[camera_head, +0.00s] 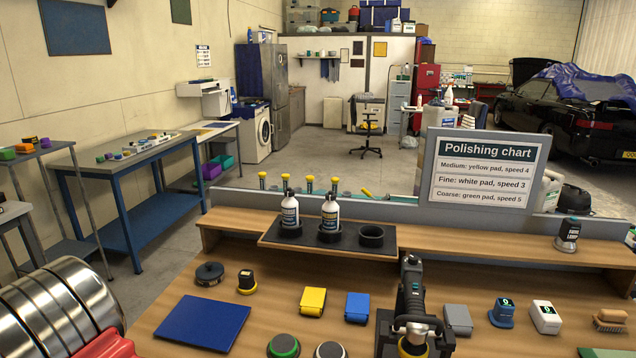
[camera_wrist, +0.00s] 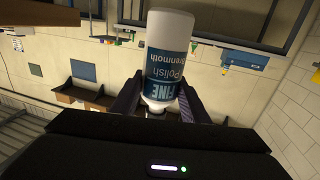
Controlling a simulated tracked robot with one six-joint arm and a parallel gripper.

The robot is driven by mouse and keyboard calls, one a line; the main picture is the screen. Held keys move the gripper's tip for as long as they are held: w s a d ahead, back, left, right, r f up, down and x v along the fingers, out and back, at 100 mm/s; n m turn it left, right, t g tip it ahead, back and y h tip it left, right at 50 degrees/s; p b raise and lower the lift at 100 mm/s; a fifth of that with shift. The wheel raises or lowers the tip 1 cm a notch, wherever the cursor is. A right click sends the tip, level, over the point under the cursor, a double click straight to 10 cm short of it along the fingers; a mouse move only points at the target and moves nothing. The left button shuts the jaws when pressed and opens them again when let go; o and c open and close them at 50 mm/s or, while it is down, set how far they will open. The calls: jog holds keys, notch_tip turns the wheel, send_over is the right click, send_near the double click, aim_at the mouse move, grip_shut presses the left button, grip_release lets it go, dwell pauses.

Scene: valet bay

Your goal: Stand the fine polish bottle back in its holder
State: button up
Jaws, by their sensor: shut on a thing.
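The fine polish bottle (camera_wrist: 168,55) is white with a blue label reading FINE. It shows in the wrist view, with its label text upside down in that picture. My gripper (camera_wrist: 160,100) is shut on its narrow neck end, a dark finger on each side. The bottle and gripper do not show in the head view. The black holder (camera_head: 345,243) lies on the raised wooden shelf in the head view. Its left ring holds one white bottle (camera_head: 290,212) and its middle ring another (camera_head: 330,215), both upright. Its right ring (camera_head: 371,236) is empty.
A polishing chart sign (camera_head: 487,172) stands right of the holder. A polisher (camera_head: 412,305) stands on the bench in front. A blue mat (camera_head: 203,322), yellow box (camera_head: 313,301) and blue box (camera_head: 357,307) lie nearby.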

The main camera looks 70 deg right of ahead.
jog(key=shift+a, duration=0.2)
jog(key=shift+r, duration=0.1)
jog(key=d+r+m+g+h, duration=0.2)
jog(key=d+r+m+h, duration=0.3)
jog(key=d, duration=0.8)
jog(key=d+r+m+g+h, duration=0.1)
jog(key=d+r+g+h, duration=0.15)
jog(key=d+r, duration=0.7)
jog(key=d+r+m+g+h, duration=0.1)
jog(key=d+r+m+h, duration=0.3)
jog(key=d, duration=1.2)
jog(key=s+d+r+m+g+h, duration=0.2)
jog(key=s+d+r+g, duration=0.2)
jog(key=s+d+r, duration=0.35)
jog(key=s+d+r+m+g+h, duration=0.2)
jog(key=s+d+r+g, duration=0.15)
jog(key=s+d, duration=0.65)
jog(key=s+d+r+m+g+h, duration=0.25)
jog(key=s+d+r, duration=0.4)
jog(key=d, duration=0.35)
jog(key=s+d+f+m+g, duration=0.1)
jog(key=s+d+f+g, duration=0.1)
jog(key=s+d, duration=0.3)
jog(key=s+d+f+m+g, duration=0.2)
jog(key=s+d+f, duration=0.3)
jog(key=s, duration=0.6)
jog(key=shift+s+g+y, duration=0.2)
jog(key=shift+g+y, duration=0.1)
jog(key=shift+g, duration=0.35)
